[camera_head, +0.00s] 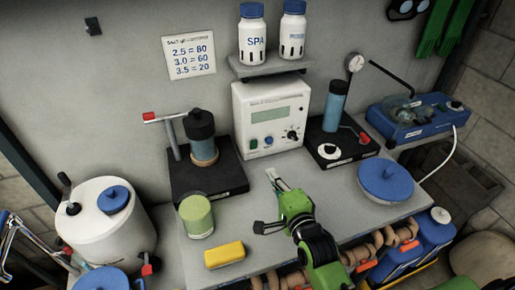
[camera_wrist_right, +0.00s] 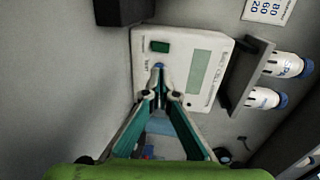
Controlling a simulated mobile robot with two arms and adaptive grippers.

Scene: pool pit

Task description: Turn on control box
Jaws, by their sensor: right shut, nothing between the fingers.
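The control box (camera_head: 270,92) is a white unit against the wall at the back of the bench, with a greenish display, a dark knob and small controls low on its front. In the wrist view its face (camera_wrist_right: 225,42) shows a dark green rocker switch (camera_wrist_right: 160,46), a blue button (camera_wrist_right: 158,66) and the display (camera_wrist_right: 200,70). My right gripper (camera_head: 272,176) is in front of and below the box, pointing at it. In the wrist view its fingers (camera_wrist_right: 160,90) are closed together, empty, just short of the blue button; contact cannot be told. My left gripper is not in view.
Black-based apparatus stands left (camera_head: 205,178) and right (camera_head: 345,150) of the box. A shelf (camera_head: 268,66) with two white bottles hangs above. A green jar (camera_head: 196,215), a yellow block (camera_head: 224,254) and a blue-lidded bowl (camera_head: 385,180) are near my right arm.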

